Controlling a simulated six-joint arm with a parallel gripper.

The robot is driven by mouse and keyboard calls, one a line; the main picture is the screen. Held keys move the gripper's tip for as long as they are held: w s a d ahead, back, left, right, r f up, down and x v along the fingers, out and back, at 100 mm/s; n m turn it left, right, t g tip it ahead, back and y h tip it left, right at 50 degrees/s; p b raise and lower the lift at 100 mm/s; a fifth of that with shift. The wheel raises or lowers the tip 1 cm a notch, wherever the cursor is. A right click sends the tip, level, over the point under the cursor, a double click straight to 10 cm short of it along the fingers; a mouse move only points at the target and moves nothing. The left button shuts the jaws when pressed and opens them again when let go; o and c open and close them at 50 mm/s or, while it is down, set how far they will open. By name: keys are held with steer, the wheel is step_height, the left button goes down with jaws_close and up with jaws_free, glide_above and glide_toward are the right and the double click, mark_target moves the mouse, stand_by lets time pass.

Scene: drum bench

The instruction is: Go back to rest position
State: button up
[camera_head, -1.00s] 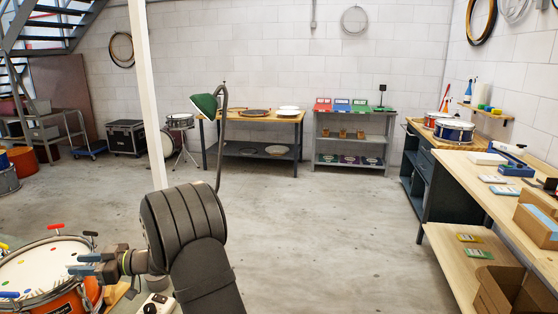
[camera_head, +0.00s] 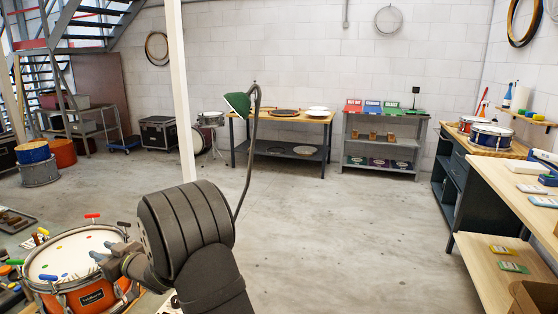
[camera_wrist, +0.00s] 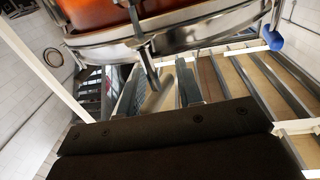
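An orange snare drum (camera_head: 92,300) with a white head and coloured dots stands at the lower left of the head view. Several coloured-handled keys sit around its rim. Its orange shell and chrome hoop also fill the top of the wrist view (camera_wrist: 195,12). My gripper (camera_head: 97,258) appears in front of the drum's right part in the head view, partly hidden by my dark wrist. Contact with the drum cannot be told.
A wooden workbench (camera_head: 510,185) runs along the right. A back table (camera_head: 285,118) and a grey shelf (camera_head: 384,150) stand by the wall. The middle floor is clear.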

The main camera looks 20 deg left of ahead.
steer(key=shift+w+m+t+h, duration=0.1)
steer(key=shift+m+t+h, duration=0.2)
steer(key=shift+m+t, duration=0.85)
steer(key=shift+w+t, duration=0.1)
steer(key=shift+t, duration=0.65)
steer(key=shift+d+g, duration=0.1)
steer(key=shift+g, duration=0.2)
steer(key=g, duration=0.1)
steer(key=n+g, duration=0.1)
steer(key=shift+w+d+g, duration=0.1)
steer(key=shift+d+g, duration=0.2)
steer(key=shift+d, duration=0.05)
steer(key=w+d+r+n+g+h, duration=0.1)
steer(key=d+r+n+g+h, duration=0.15)
steer(key=d, duration=0.45)
steer(key=w+d+r+n+g+h, duration=0.2)
steer(key=d+r+n+g, duration=0.1)
steer(key=d, duration=0.4)
steer(key=shift+g, duration=0.25)
steer(key=x, duration=1.6)
steer(key=shift+s+a, duration=0.15)
steer(key=shift+a, duration=0.15)
